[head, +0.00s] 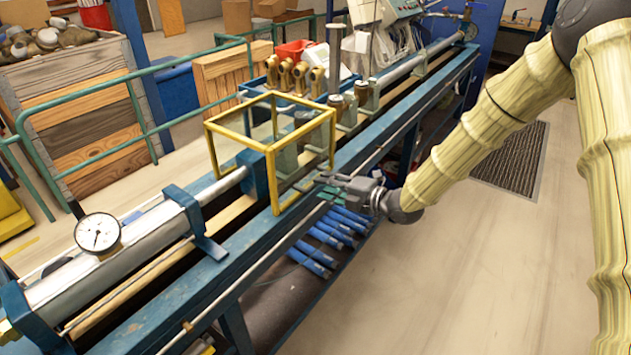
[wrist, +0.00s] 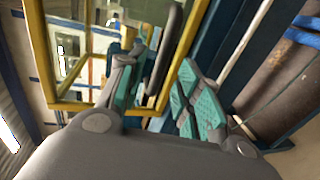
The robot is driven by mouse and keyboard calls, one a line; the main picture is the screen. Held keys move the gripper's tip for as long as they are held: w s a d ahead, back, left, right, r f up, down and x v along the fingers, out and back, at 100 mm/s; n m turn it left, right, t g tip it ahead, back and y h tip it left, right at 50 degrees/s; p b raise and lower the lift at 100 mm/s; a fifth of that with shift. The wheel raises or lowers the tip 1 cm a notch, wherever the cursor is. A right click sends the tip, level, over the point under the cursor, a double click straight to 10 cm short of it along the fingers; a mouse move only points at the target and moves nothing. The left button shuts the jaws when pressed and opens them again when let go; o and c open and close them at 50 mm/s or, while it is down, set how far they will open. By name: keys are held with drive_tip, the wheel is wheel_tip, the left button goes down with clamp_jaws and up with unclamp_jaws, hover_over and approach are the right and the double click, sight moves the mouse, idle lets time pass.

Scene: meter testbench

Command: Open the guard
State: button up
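The guard (head: 240,136) is a yellow-framed box with clear panels, standing over the bench and appearing closed down. In the wrist view its yellow frame (wrist: 152,104) fills the upper left. A dark rounded bar, seemingly the guard's handle (wrist: 167,48), runs along the frame. My gripper (head: 326,184) is at the guard's lower right side in the head view. In the wrist view my gripper (wrist: 160,88) is open, its teal-padded fingers apart with the bar showing between them. I cannot tell whether either finger touches the bar.
The blue bench (head: 245,245) carries a long metal cylinder with a pressure gauge (head: 98,233). Brass meters (head: 294,77) stand behind the guard. Blue-handled items (head: 322,245) lie on the lower shelf.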

drive_tip(key=shift+p+x, duration=0.4)
drive_tip(key=shift+x, duration=1.7)
clamp_jaws()
